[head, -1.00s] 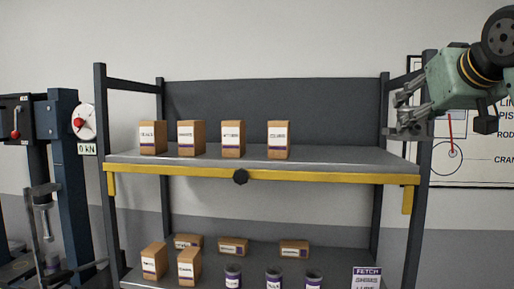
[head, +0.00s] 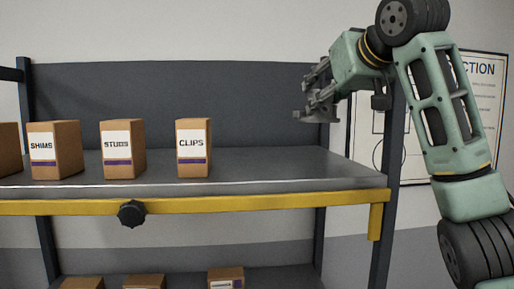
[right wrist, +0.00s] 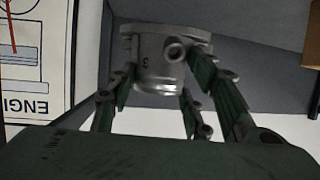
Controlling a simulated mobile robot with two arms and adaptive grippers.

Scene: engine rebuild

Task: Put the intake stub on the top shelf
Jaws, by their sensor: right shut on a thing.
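The intake stub (right wrist: 160,62) is a grey metal cylinder with a flange and a small round side port. My right gripper (head: 316,92) is shut on it, with green fingers on both sides of it in the right wrist view. In the head view the stub is small and hard to tell from the fingers. The gripper appears above the right end of the top shelf (head: 275,172), clear of its surface. The shelf is a grey board with a yellow front beam. My left gripper is not in view.
Cardboard boxes marked SHIMS (head: 55,150), STUDS (head: 123,150) and CLIPS (head: 193,148) stand on the left and middle of the shelf. The shelf is bare right of CLIPS. A dark upright (head: 389,150) bounds its right end. More boxes stand on the lower shelf (head: 270,272).

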